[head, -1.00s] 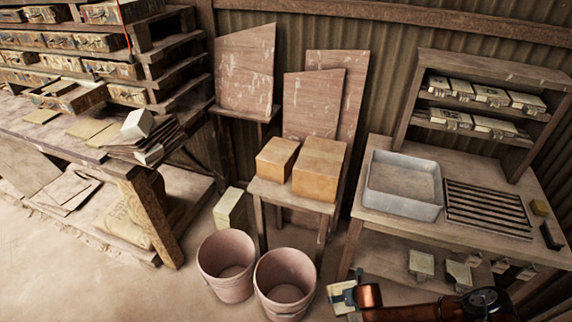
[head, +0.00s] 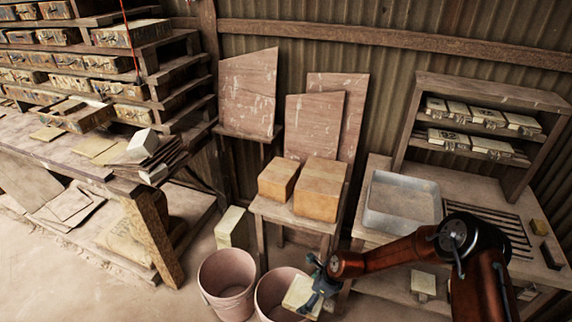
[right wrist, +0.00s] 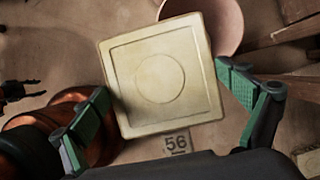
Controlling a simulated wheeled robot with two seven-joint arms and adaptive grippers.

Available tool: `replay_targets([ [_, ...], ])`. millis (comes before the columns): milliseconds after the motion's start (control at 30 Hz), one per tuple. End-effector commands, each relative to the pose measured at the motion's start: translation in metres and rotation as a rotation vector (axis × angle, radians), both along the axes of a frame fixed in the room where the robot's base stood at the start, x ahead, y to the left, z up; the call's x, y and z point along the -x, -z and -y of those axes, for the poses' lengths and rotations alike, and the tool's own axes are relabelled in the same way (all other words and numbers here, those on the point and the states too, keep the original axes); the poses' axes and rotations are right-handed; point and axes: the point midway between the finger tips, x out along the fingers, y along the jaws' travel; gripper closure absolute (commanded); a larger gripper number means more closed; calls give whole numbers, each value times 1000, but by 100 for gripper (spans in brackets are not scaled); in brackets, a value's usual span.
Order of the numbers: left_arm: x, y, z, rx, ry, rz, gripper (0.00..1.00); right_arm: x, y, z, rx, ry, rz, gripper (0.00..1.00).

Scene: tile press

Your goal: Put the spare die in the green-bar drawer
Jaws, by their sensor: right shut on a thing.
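My right gripper (head: 314,287) is shut on a cream square die (head: 297,293) and holds it over the right-hand bucket at the bottom of the head view. In the right wrist view the die (right wrist: 158,75) shows a raised circle in a square border, with a tag marked 56 (right wrist: 176,144) at its lower edge. The fingers are on either side of it. A rack of drawers (head: 88,63) stands at the upper left; I cannot make out a green bar. An open drawer (head: 75,116) juts out above the bench. A dark pronged part (right wrist: 18,92) may be my left gripper.
Two pink buckets, left (head: 227,284) and right (head: 268,292), stand on the floor. Cardboard boxes (head: 318,190) sit on a small stand. A grey tray (head: 402,200) is on the right bench. Stacked sheets and a white block (head: 143,143) lie on the left bench (head: 60,150).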

Motion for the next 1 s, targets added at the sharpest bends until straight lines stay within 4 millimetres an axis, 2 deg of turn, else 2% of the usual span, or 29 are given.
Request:
replay_targets([
  [67,0,-1,0,0,0,1,60,2,-12,-5,-1,-51,7,52],
  [267,-2,-6,0,0,0,4,60,26,-46,-25,-5,-275,7,52],
  [467,-4,-11,0,0,0,7,60,61,-75,-39,-6,-538,5,52],
  [633,-7,-17,0,0,0,12,60,103,-103,-40,-5,-855,6,52],
  [767,-10,-24,0,0,0,16,60,144,-122,-22,-7,-1175,6,52],
  [900,-13,-31,0,0,0,21,60,174,-138,18,-3,-1491,6,52],
  [1000,-14,-36,0,0,0,23,60,185,-148,52,-1,-1672,4,52],
])
